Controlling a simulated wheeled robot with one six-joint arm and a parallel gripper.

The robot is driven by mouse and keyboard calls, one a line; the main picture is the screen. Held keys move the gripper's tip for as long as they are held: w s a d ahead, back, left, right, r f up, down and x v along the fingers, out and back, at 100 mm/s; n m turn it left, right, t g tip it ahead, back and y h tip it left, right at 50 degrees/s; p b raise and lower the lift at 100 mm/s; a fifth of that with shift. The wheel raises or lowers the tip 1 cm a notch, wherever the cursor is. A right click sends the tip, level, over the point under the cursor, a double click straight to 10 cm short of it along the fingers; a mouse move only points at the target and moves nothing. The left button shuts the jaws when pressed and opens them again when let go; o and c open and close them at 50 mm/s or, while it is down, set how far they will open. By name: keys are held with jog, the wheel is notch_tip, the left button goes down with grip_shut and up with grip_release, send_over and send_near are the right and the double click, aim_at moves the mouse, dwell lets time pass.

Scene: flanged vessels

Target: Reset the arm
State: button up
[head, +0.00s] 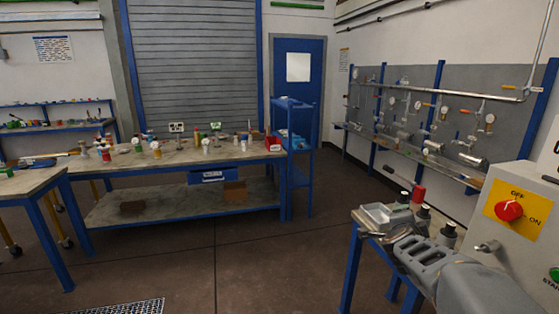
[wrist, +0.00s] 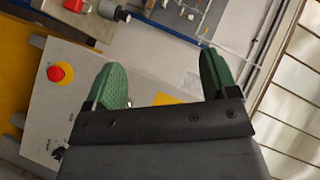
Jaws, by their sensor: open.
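My gripper (wrist: 161,60) shows in the wrist view with its two green textured fingers spread wide apart. Nothing is held between them. The fingers point toward the top of the picture, and a pale control box (wrist: 70,115) with a red button on a yellow plate lies behind and to the left of them. The view is tilted. In the head view I cannot make out the gripper's fingers.
In the head view, a control cabinet (head: 476,232) with a red OFF/ON knob (head: 508,210) stands at the right. A long workbench (head: 185,160) crosses the left and middle. A gauge-and-pipe panel (head: 400,105) lines the right wall. The middle floor (head: 260,255) is clear.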

jog(key=s+a+f+n+g+y, duration=0.1)
jog(key=s+a+f+n+y, duration=0.3)
jog(key=a+n+y, duration=0.5)
jog(key=s+a+f+n+g, duration=0.3)
jog(key=s+a+n+g, duration=0.1)
jog(key=s, duration=0.5)
jog(key=s+a+f+n+g+h, duration=0.1)
jog(key=s+a+f+n+g, duration=0.2)
jog(key=s+a+n, duration=0.2)
jog(key=s+n, duration=0.1)
jog(key=s, duration=0.2)
jog(key=shift+s+g, duration=0.4)
